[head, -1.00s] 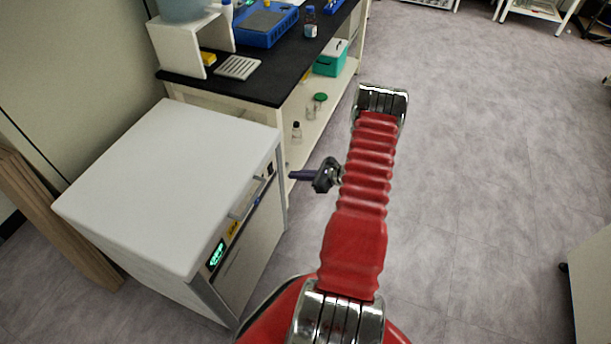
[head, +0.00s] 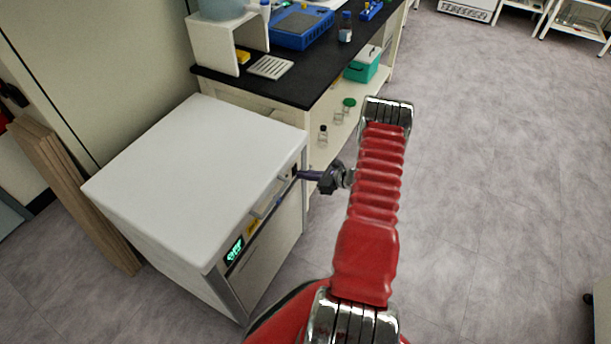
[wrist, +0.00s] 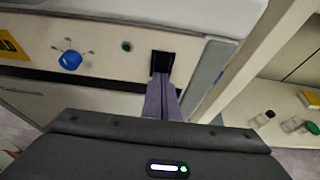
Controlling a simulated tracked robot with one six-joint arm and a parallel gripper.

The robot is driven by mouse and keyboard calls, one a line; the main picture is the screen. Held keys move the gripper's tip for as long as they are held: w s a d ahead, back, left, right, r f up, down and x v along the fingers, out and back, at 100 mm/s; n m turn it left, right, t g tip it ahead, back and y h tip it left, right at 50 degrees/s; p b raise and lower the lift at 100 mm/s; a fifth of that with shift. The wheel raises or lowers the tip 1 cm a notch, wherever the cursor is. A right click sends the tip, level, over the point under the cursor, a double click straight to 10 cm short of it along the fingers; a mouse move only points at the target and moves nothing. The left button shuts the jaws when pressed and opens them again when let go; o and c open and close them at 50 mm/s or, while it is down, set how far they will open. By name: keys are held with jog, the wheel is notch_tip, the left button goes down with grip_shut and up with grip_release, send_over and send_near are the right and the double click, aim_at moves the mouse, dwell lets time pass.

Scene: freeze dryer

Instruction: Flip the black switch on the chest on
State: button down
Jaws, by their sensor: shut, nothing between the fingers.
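The white chest (head: 200,155) stands at the left in the head view, with a panel along its front upper edge. The black switch (wrist: 162,62) sits on that panel in the wrist view, right of a blue knob and a small green button. In the head view the switch (head: 294,168) shows near the panel's far end. My gripper (head: 301,175) is shut and empty, with its purple fingers pointing at the panel. In the wrist view its fingertips (wrist: 162,76) overlap the switch's lower part. I cannot tell if they touch it. The switch's position is not clear.
A handle (head: 268,198) and a lit green display (head: 235,250) are on the chest's front. A black-topped bench (head: 310,85) stands behind the chest, with bottles on its lower shelf. Wooden boards (head: 80,195) lean at the left.

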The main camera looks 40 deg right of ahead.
dwell(0.3)
jog(key=shift+r, duration=0.1)
jog(key=shift+r, duration=0.7)
jog(key=shift+s, duration=0.1)
jog(key=s+d+r, duration=0.1)
jog(key=s+d, duration=0.3)
jog(key=s, duration=0.9)
jog(key=shift+d, duration=0.4)
jog(key=shift+r, duration=0.1)
